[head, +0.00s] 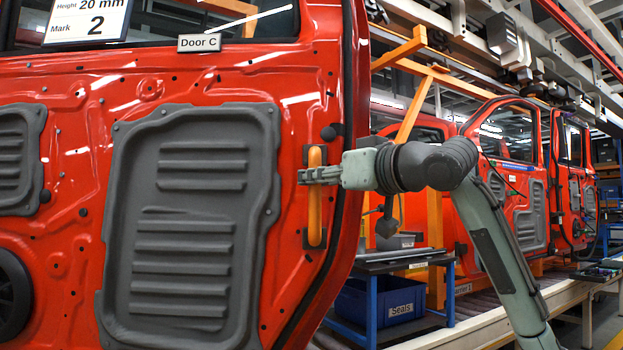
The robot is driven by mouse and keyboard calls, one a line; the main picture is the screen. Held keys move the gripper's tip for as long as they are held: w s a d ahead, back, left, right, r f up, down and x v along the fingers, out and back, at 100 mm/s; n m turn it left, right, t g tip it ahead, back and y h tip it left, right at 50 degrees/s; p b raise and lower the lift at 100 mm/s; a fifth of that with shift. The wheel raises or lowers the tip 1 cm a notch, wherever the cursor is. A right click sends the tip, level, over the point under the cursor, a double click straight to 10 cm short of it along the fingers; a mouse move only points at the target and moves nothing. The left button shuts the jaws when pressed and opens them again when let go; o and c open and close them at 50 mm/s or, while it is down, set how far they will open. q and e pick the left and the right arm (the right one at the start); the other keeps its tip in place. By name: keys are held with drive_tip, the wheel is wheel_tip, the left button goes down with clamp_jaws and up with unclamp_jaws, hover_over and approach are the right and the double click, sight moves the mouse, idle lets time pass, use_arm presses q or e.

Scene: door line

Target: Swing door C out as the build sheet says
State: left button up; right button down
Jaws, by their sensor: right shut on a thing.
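Door C (90,230) is a large red door panel with dark grey inner covers, filling the left half of the head view. A small plate reading "Door C" (199,43) sits on its upper frame. A white build sheet (88,18) above it shows "Height 20 mm" and "Mark 2"; its top is cut off. An upright orange handle (315,197) is on the door's right side. My left gripper is not in view.
A blue bin marked "Seals" (381,304) stands on a blue-framed stand right of the door. An orange frame (436,230) stands behind my right arm.

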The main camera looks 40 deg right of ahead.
drive_tip(key=shift+d, duration=0.15)
drive_tip(key=c, duration=1.8)
unclamp_jaws()
drive_tip(key=shift+r, duration=0.1)
drive_tip(key=o, duration=0.4)
drive_tip(key=shift+s+d, duration=0.2)
drive_tip(key=shift+a, duration=0.15)
drive_tip(key=shift+s, duration=0.15)
drive_tip(key=s, duration=0.7)
drive_tip(key=s+d, duration=0.1)
drive_tip(key=s, duration=0.3)
drive_tip(key=shift+s, duration=0.3)
